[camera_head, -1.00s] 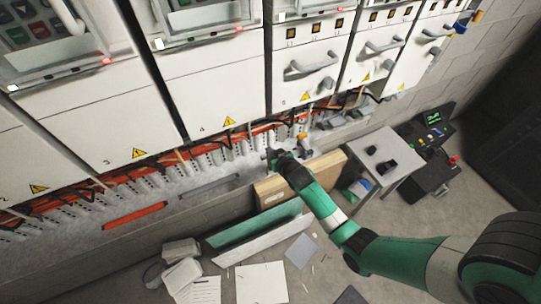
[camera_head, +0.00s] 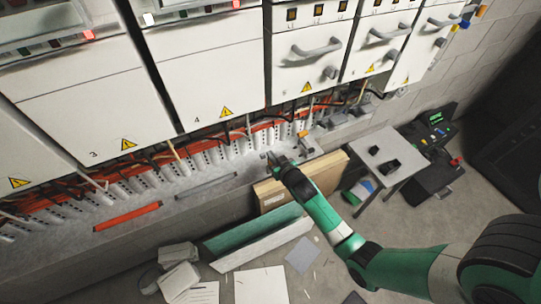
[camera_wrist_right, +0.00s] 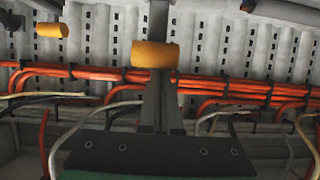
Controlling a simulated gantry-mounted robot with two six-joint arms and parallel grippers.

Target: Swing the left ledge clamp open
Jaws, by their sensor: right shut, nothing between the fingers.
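My right gripper (camera_head: 271,158) is at the ledge under the cabinets, its fingers shut and empty. In the right wrist view its closed fingers (camera_wrist_right: 160,100) point up at an orange cylindrical handle (camera_wrist_right: 153,55) on a dark bar, which I take to be a ledge clamp. The fingertips overlap the handle's lower edge; I cannot tell whether they touch it. A second orange handle (camera_wrist_right: 50,30) shows at the upper left of that view. In the head view a small orange handle (camera_head: 303,134) shows on the ledge, right of the gripper. My left gripper is not in view.
Orange cables (camera_wrist_right: 250,88) and slotted grey ducts run behind the handles. White cabinets (camera_head: 210,70) stand above the ledge. A cardboard box (camera_head: 325,172), a small grey table (camera_head: 385,152) and papers (camera_head: 262,285) are below on the floor side.

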